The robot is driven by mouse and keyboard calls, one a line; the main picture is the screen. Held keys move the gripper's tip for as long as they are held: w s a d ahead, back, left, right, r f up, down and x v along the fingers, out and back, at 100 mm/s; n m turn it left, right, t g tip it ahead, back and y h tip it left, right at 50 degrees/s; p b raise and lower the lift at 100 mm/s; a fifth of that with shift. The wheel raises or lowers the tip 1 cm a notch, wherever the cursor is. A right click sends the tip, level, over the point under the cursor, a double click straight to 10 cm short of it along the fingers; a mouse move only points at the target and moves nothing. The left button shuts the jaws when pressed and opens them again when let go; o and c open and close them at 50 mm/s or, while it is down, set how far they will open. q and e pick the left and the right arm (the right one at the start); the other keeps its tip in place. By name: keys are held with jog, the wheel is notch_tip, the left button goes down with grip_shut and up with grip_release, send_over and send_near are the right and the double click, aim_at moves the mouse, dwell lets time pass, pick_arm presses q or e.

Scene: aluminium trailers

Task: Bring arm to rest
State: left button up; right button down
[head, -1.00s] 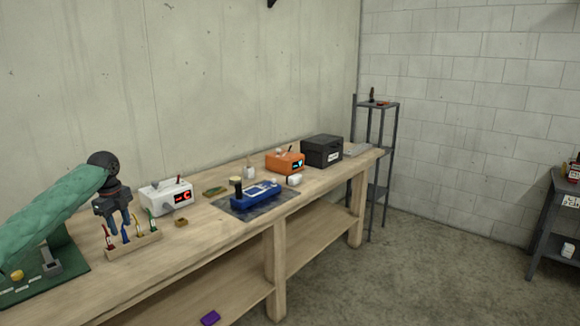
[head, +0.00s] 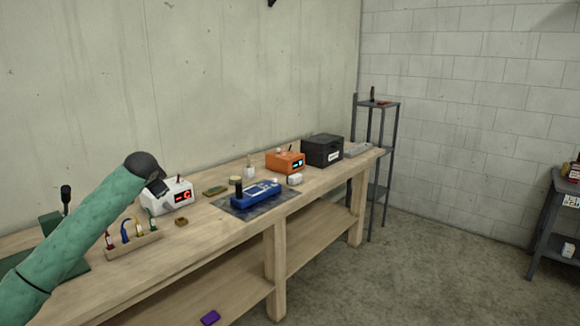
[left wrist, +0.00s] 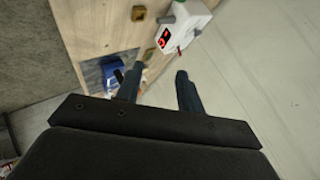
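My left arm (head: 75,240) in its green sleeve reaches in from the lower left in the head view. It ends in a black wrist (head: 143,165) in front of the white device's left side. The fingers are mostly hidden there. In the left wrist view my left gripper (left wrist: 157,82) has its two dark fingers apart, with nothing held between them. The bench and the white device (left wrist: 180,30) lie beyond the fingers. My right gripper is in neither view.
The wooden bench (head: 225,240) carries a holder with coloured tools (head: 134,244), a white device (head: 180,195), a blue device (head: 257,194) on a dark mat, an orange device (head: 285,162) and a black box (head: 322,150). The floor (head: 420,280) at right is open.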

pick_arm(q)
jog(key=s+d+f+n+t, duration=0.1)
jog(key=s+d+f+n, duration=0.1)
jog(key=d+f, duration=0.55)
jog(key=s+d+f+n+g+h, duration=0.1)
jog(key=s+d+f, duration=0.4)
jog(key=f, duration=0.5)
jog(key=s+d+f, duration=0.2)
jog(key=s+f, duration=0.5)
jog(key=f, duration=0.3)
jog(key=s+d+f+n+g+h, duration=0.1)
jog(key=s+d+f, duration=0.35)
jog(key=f, duration=0.55)
jog(key=s+d+f+g, duration=0.2)
jog(key=s+f, duration=0.8)
jog(key=s, duration=0.5)
jog(key=s+d+f+n+g+h, duration=0.1)
jog(key=s+d+f+g, duration=0.2)
jog(key=s+f, duration=0.7)
jog(key=s+d+f+g, duration=0.2)
jog(key=s+f, duration=0.8)
jog(key=s, duration=1)
jog(key=shift+s+d+f+n+h, duration=0.15)
jog(key=shift+s+d+n+h, duration=0.15)
jog(key=shift+s+n, duration=0.1)
